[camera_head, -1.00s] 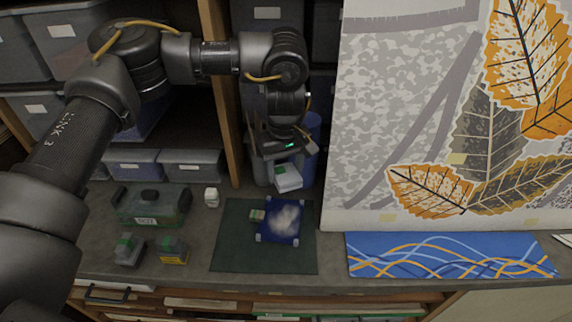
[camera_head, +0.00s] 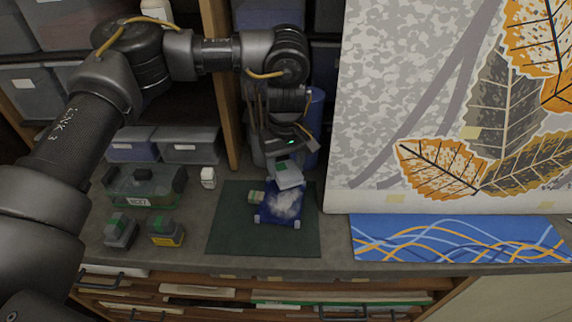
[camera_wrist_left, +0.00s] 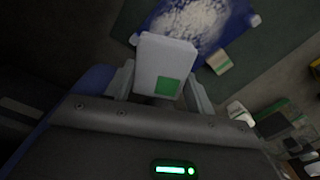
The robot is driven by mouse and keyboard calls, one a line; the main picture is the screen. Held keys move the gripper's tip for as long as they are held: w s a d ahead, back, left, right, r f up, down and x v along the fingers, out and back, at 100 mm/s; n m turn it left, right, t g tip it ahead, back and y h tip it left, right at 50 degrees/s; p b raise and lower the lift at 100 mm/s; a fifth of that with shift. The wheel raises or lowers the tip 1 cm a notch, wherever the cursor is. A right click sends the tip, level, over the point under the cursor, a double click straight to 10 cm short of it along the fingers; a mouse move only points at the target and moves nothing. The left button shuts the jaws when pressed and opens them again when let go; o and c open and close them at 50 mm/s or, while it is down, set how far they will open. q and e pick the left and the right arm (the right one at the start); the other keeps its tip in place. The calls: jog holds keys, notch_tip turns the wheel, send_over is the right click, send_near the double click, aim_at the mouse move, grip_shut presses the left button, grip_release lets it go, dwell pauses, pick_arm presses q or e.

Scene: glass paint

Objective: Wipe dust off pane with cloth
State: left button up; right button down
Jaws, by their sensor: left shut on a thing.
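The blue pane (camera_head: 279,217) lies on a dark green mat (camera_head: 230,238), with a whitish patch of dust (camera_head: 285,204) on its surface. It also shows at the top of the left wrist view (camera_wrist_left: 212,40). My left gripper (camera_head: 284,163) is shut on a white block-like cloth (camera_head: 289,177) with a green square, which also shows between the fingers in the left wrist view (camera_wrist_left: 165,62). The cloth is over the pane's far edge; whether it touches the pane I cannot tell. My right gripper is not in view.
A small pale block with green (camera_head: 256,197) sits at the pane's left edge. A blue patterned strip (camera_head: 450,238) lies right.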

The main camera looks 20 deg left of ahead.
aim_at(284, 178)
pick_arm(q)
jog(key=shift+f+b, duration=0.4)
jog(key=shift+f, duration=0.35)
dwell(0.4)
jog(key=shift+s, duration=0.1)
jog(key=shift+s+d+r+p, duration=0.1)
jog(key=shift+s+p, duration=0.1)
jog(key=shift+s, duration=0.6)
jog(key=shift+s+d+r+p, duration=0.1)
jog(key=shift+s+p, duration=0.05)
jog(key=shift+s, duration=0.6)
jog(key=shift+s+d+f, duration=0.15)
jog(key=shift+s, duration=1)
jog(key=shift+s+d, duration=0.1)
jog(key=shift+s, duration=0.65)
jog(key=shift+s+d+f, duration=0.1)
jog(key=shift+s, duration=0.8)
jog(key=shift+s+d+f, duration=0.1)
jog(key=shift+s, duration=0.8)
jog(key=shift+f, duration=0.15)
jog(key=shift+w+a+b, duration=0.2)
jog(key=shift+w+b, duration=0.15)
jog(key=shift+w, duration=1.45)
